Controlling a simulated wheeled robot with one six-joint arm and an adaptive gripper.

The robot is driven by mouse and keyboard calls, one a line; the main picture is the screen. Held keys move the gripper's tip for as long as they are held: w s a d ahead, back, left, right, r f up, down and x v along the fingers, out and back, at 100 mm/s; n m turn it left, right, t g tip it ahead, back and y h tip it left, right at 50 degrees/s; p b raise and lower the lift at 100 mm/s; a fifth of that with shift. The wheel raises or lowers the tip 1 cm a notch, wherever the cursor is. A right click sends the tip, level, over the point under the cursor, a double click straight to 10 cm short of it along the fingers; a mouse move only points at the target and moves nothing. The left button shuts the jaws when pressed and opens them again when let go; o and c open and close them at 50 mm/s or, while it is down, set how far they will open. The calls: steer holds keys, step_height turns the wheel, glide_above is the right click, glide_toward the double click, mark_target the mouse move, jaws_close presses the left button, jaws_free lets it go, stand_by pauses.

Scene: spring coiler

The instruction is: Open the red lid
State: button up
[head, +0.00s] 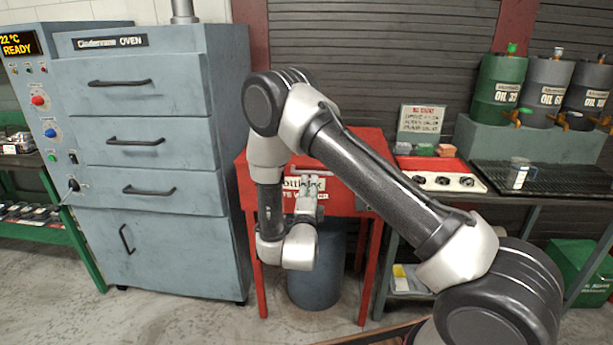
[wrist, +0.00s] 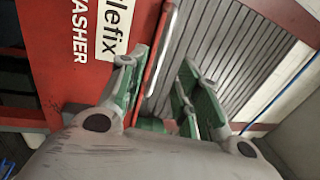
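The red washer (head: 343,196) stands in the middle of the head view, partly hidden behind my arm; its red lid (head: 357,147) is on top and looks closed. In the wrist view the red front (wrist: 65,65) carries white lettering panels. A thin red and pale bar (wrist: 160,55), a handle or lid edge, runs between my gripper's fingers. My gripper (wrist: 160,95), also in the head view (head: 308,186), is open with green-padded fingers on either side of this bar. The bar lies close to the left finger; I cannot tell whether they touch.
A grey-blue oven (head: 150,160) stands left of the washer. A bench with a red and white tray (head: 440,176), a black grate (head: 535,178) and oil drums (head: 500,90) is on the right. A blue-grey barrel (head: 318,265) stands under the washer. A slatted shutter (head: 380,55) is behind.

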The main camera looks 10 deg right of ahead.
mark_target(312, 173)
steer(key=x, duration=0.7)
steer(key=shift+w+d, duration=0.15)
steer(key=shift+w, duration=0.25)
jaws_close()
